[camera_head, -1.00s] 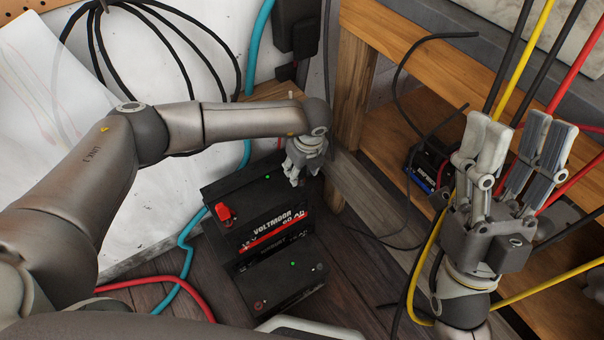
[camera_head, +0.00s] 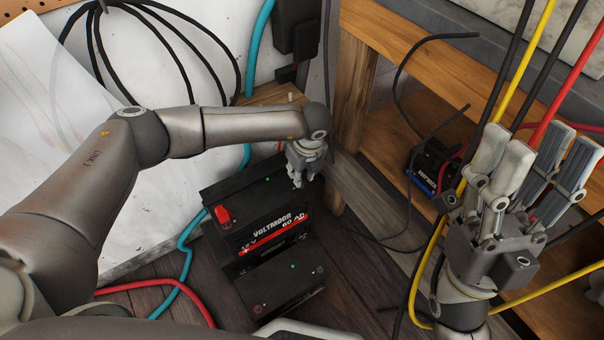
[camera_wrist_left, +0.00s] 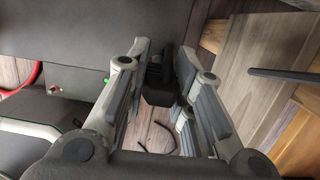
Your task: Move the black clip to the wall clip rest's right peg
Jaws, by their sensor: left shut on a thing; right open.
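My left gripper (camera_head: 300,176) is over the right end of the black battery in the head view. In the left wrist view, the left gripper (camera_wrist_left: 165,105) is shut on a black piece, likely the black clip (camera_wrist_left: 160,85), between its fingers. In the head view I cannot make out the clip. A wooden ledge (camera_head: 268,94) with a small upright peg (camera_head: 291,97) stands by the white board behind my left forearm; it may be the wall clip rest, mostly hidden. My right gripper (camera_head: 532,165) is open and empty at the right, fingers up.
The Voltmoor battery (camera_head: 284,229) with a red terminal cap stands below my left gripper, with a second black battery (camera_head: 280,284) in front. Teal, red, yellow and black cables cross the scene. A wooden bench (camera_head: 355,90) with a lower shelf is at the right.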

